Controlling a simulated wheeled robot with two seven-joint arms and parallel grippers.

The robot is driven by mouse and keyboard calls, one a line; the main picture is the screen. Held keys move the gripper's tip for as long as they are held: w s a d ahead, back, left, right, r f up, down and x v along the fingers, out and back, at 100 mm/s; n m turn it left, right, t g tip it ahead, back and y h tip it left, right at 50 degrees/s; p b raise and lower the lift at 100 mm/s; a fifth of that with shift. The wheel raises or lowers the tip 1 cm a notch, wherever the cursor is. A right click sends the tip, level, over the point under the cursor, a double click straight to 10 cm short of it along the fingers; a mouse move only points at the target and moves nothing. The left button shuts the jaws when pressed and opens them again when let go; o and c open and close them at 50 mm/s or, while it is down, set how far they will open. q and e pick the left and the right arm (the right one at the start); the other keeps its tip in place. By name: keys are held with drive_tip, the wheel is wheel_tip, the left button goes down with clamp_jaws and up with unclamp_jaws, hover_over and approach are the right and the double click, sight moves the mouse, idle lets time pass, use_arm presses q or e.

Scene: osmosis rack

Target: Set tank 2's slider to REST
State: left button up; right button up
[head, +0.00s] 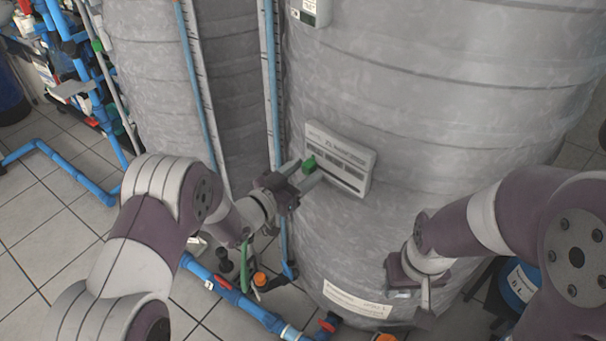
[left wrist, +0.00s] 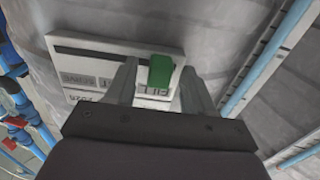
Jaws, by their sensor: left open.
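A white slider panel (head: 345,160) with dark slots and printing is fixed to the big grey tank (head: 440,110). A green slider knob (head: 309,164) is at the panel's left end. My left gripper (head: 304,174) is open at the panel's left end. In the left wrist view the green knob (left wrist: 160,74) lies between its two spread fingers, with the panel (left wrist: 110,60) behind. Contact with the knob cannot be told. My right gripper (head: 415,292) hangs low before the tank, holding nothing visible; its opening is unclear.
A second grey tank (head: 165,80) stands to the left, with a blue pipe (head: 272,80) between the tanks. Blue floor pipes (head: 235,297) with red and orange fittings run below my left arm. A white label (head: 356,300) is low on the big tank.

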sight(332, 176)
use_arm(q)
drive_tip(key=shift+w+d, duration=0.15)
clamp_jaws()
drive_tip(key=shift+s+d+p, duration=0.3)
drive_tip(key=shift+s+d, duration=1.55)
drive_tip(key=shift+d, duration=0.15)
unclamp_jaws()
drive_tip(key=p+v, duration=0.1)
drive_tip(key=v, duration=1.1)
drive_tip(key=shift+s+a+p, duration=0.25)
drive_tip(key=shift+a+p, duration=0.05)
